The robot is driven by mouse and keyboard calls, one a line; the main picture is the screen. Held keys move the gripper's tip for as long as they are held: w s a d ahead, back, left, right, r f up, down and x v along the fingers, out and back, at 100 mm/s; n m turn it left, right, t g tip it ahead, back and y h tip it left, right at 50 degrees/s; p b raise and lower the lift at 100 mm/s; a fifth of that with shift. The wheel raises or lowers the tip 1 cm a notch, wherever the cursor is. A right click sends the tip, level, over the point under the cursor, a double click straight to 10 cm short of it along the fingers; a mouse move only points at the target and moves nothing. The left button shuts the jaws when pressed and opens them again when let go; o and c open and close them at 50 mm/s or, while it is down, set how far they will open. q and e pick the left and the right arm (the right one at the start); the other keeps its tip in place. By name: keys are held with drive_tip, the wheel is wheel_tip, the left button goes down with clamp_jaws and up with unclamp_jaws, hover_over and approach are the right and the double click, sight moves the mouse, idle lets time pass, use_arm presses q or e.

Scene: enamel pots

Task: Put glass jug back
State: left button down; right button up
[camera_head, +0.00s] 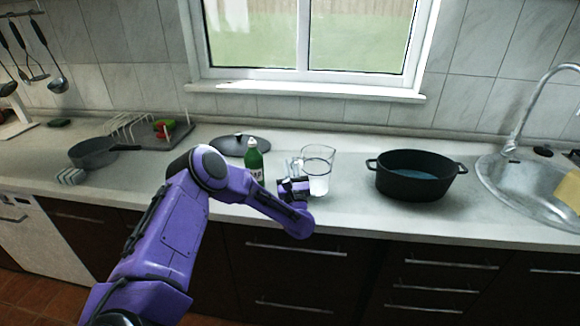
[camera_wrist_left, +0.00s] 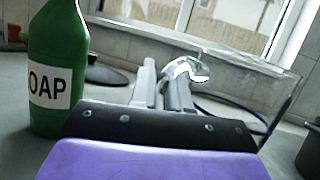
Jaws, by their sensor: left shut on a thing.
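The clear glass jug (camera_head: 318,168) is upright over the front part of the counter, left of the black pot. I cannot tell whether its base touches the counter. My left gripper (camera_head: 292,184) is at the jug's left side and is shut on its handle. In the left wrist view the two fingers (camera_wrist_left: 165,88) reach to the curved glass handle (camera_wrist_left: 187,69), and the jug's clear wall (camera_wrist_left: 245,98) shows faintly beyond them. The jug's lower part is partly hidden by my gripper. My right gripper is not in view.
A green soap bottle (camera_head: 253,160) stands close left of my gripper, with a dark lid (camera_head: 226,146) behind it. The black pot (camera_head: 417,181) holds something bluish. The sink (camera_head: 520,185) is far right; a grey pan (camera_head: 93,152) and dish rack (camera_head: 128,128) are left.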

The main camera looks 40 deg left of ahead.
use_arm(q)
drive_tip(key=shift+s+f, duration=0.2)
drive_tip(key=shift+f, duration=0.25)
